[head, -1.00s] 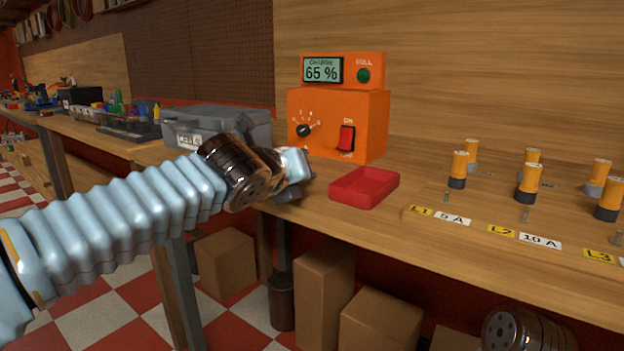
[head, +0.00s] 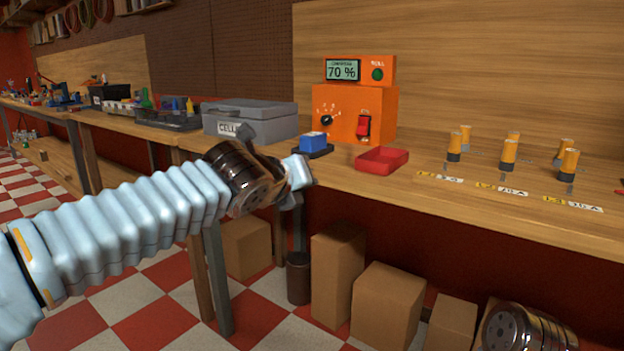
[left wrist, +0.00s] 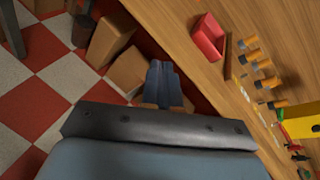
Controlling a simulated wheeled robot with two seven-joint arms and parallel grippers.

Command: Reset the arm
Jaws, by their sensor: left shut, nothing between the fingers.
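My left arm reaches in from the left in the head view. Its gripper (head: 297,184) is in front of the bench edge, left of and below the red tray, and is seen mostly from behind. In the left wrist view its two blue-grey fingers (left wrist: 163,82) are together with nothing between them. They show against the floor, boxes and bench front. A dark, ribbed joint (head: 530,328) at the lower right of the head view looks like part of my right arm; its gripper is out of view.
The bench (head: 440,210) carries a grey lidded case (head: 250,119), an orange charger (head: 340,110) reading 70 %, a blue block (head: 313,141) on a dark base, a red tray (head: 382,160) and several orange-topped cells (head: 509,153). Cardboard boxes (head: 385,300) stand below.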

